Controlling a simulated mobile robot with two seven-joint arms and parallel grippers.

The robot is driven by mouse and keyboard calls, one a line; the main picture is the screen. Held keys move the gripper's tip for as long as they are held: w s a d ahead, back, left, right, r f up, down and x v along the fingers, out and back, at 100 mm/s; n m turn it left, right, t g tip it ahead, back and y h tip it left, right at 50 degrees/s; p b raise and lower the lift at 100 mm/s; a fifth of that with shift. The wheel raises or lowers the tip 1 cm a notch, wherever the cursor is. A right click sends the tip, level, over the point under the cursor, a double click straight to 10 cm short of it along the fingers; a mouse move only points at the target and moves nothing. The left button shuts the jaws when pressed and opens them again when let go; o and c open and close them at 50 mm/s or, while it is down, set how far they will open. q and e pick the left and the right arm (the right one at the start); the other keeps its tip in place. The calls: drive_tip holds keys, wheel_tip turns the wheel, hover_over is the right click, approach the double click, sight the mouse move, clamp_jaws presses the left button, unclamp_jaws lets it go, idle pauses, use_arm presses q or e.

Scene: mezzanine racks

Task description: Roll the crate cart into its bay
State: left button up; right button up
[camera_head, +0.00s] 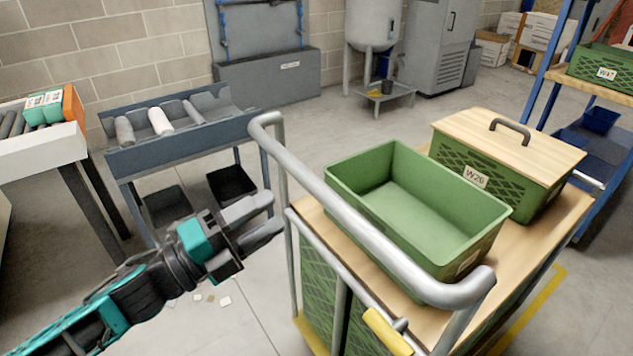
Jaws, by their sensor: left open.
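The crate cart (548,245) stands at the right, with a wooden top and a grey tubular handle (372,238) on its near side. An open, empty green crate (345,184) and a green crate with a wooden lid (470,127), labelled W20, sit on its top. A yellow grip (387,332) shows low on the handle frame. My left gripper (262,222) is open and empty, its fingers pointing at the left end of the handle, just left of its upright. Whether it touches cannot be told. My right gripper is not in view.
Yellow floor marking (540,310) runs along the cart's right side. A grey trough stand (180,150) and a white roller table (45,155) stand left. Small scraps (224,301) lie on the floor. Floor behind the cart is clear.

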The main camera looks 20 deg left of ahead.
sight(315, 186)
use_arm(q)
drive_tip(key=p+x, duration=0.1)
drive_tip(key=x, duration=0.8)
drive_tip(key=shift+w+d, duration=0.2)
drive_tip(key=shift+w, duration=0.05)
clamp_jaws()
idle(0.4)
